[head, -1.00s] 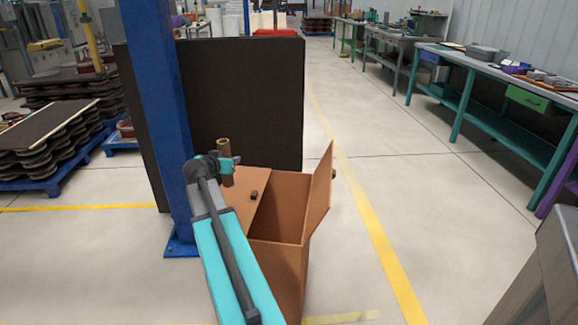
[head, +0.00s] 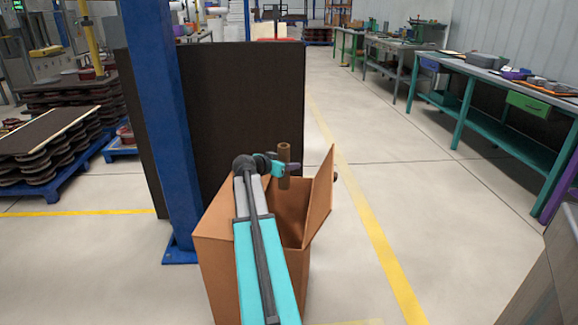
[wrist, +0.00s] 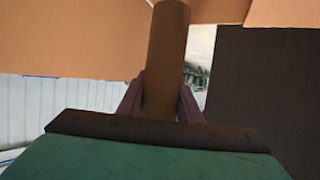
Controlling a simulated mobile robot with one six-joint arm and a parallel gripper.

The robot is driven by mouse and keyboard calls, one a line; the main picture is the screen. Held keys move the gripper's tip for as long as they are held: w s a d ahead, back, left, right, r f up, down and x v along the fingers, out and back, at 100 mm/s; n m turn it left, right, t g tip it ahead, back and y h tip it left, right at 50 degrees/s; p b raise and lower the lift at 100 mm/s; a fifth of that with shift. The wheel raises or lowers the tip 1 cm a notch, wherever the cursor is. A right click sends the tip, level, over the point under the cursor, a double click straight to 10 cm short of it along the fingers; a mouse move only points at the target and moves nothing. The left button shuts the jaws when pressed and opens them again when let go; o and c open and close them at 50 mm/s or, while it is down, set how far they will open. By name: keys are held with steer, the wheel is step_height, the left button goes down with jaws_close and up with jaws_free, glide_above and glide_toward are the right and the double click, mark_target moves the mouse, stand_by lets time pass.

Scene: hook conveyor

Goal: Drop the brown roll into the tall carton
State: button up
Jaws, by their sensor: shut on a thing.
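The brown roll (head: 284,165) is upright in my gripper (head: 281,169), which is shut on it. In the head view the roll shows over the open top of the tall carton (head: 219,260), near its raised right flap (head: 321,195). The wrist view shows the roll (wrist: 167,60) between the two fingers of my gripper (wrist: 160,100), with the carton's brown cardboard (wrist: 70,38) behind. My arm hides much of the carton's front and top. I cannot tell whether the roll's lower end is inside the opening.
A blue post (head: 160,120) stands just left of the carton, with a dark panel (head: 240,110) behind it. Workbenches (head: 500,80) line the right side. The floor right of the carton, with its yellow line (head: 375,230), is clear.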

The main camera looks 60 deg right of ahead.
steer(key=shift+f, duration=0.15)
steer(key=shift+f+b, duration=0.4)
steer(key=shift+f, duration=2.45)
steer(key=o, duration=1.1)
steer(key=shift+a, duration=0.1)
steer(key=shift+v, duration=6.85)
